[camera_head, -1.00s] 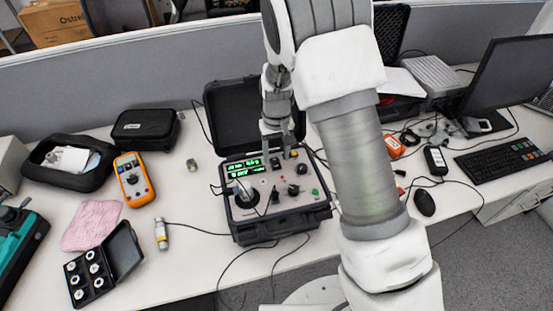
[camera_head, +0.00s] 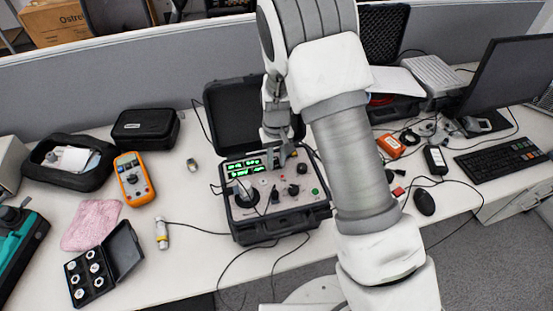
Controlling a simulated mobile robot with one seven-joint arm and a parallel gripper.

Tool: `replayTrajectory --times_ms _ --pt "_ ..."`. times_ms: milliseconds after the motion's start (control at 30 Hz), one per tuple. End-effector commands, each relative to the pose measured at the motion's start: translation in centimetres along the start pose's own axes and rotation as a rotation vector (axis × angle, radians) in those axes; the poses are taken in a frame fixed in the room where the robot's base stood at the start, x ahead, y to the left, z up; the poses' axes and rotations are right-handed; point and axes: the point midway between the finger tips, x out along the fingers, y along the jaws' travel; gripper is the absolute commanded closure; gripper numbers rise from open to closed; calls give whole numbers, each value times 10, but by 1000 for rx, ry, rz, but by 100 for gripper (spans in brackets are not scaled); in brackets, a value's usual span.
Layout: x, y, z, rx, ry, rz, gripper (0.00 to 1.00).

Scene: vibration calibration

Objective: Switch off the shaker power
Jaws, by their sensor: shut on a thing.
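The shaker unit (camera_head: 285,222) is a black case standing open on the desk, with its lid (camera_head: 232,108) up behind it. Its grey panel has a lit green display (camera_head: 243,170), several knobs, a round shaker head (camera_head: 243,191) and a green button (camera_head: 315,191). My gripper (camera_head: 276,161) points down at the back of the panel, right of the display. Its fingers are shut on a small control there, apparently the power switch, which they mostly hide.
An orange multimeter (camera_head: 133,179), a black pouch (camera_head: 146,129) and an open box of round parts (camera_head: 91,276) lie to the left. A mouse (camera_head: 424,202) and keyboard (camera_head: 500,158) are right. Cables cross the desk in front of the case.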

Motion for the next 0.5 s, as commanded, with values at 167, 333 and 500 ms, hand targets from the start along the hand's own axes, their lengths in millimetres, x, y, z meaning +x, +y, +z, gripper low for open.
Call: replayTrajectory --times_ms 167,333,500 --pt "-1 0 0 0 -5 0 100" --pt "-2 0 -4 0 -69 -1 100" --pt "-2 0 -6 0 -171 -1 100"
